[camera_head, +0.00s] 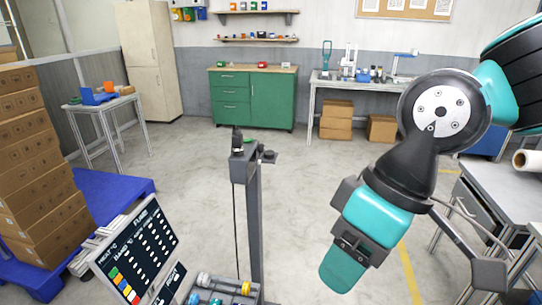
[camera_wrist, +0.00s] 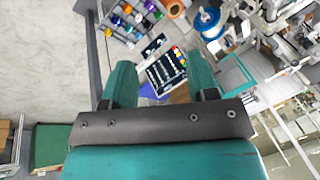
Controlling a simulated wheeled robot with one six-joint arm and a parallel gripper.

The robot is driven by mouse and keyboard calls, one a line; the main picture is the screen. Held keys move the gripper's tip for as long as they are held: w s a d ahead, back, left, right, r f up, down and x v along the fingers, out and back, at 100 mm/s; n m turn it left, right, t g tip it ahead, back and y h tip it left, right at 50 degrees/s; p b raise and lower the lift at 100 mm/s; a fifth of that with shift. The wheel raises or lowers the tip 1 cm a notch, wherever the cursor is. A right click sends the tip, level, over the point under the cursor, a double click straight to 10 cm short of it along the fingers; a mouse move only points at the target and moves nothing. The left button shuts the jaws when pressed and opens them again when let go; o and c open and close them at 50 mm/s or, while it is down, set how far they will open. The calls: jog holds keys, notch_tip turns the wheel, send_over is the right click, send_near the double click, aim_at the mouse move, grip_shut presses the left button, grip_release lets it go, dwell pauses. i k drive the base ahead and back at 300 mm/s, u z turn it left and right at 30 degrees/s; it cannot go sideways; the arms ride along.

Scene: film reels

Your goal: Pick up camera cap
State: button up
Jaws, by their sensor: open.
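My gripper (camera_head: 343,272) hangs in the air at the lower right of the head view, teal with a dark mount. In the wrist view its two teal fingers (camera_wrist: 161,80) stand apart with nothing held between them. A dark post (camera_head: 255,220) stands left of my gripper, with a small dark camera-like device (camera_head: 237,142) on top. A small dark round piece (camera_head: 269,156) sits beside it on the post's top. It may be the camera cap, but it is too small to tell. My gripper is apart from the post.
A tray with coloured spools (camera_head: 222,290) lies at the post's foot. A tilted sign board (camera_head: 137,253) stands at lower left. Stacked boxes (camera_head: 35,160) are on the left, and a grey workbench (camera_head: 508,190) is on the right. The floor behind the post is clear.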

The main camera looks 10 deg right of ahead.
aim_at(269, 154)
jog(key=z, duration=1)
jog(key=i, duration=3.1)
jog(key=u, duration=2.65)
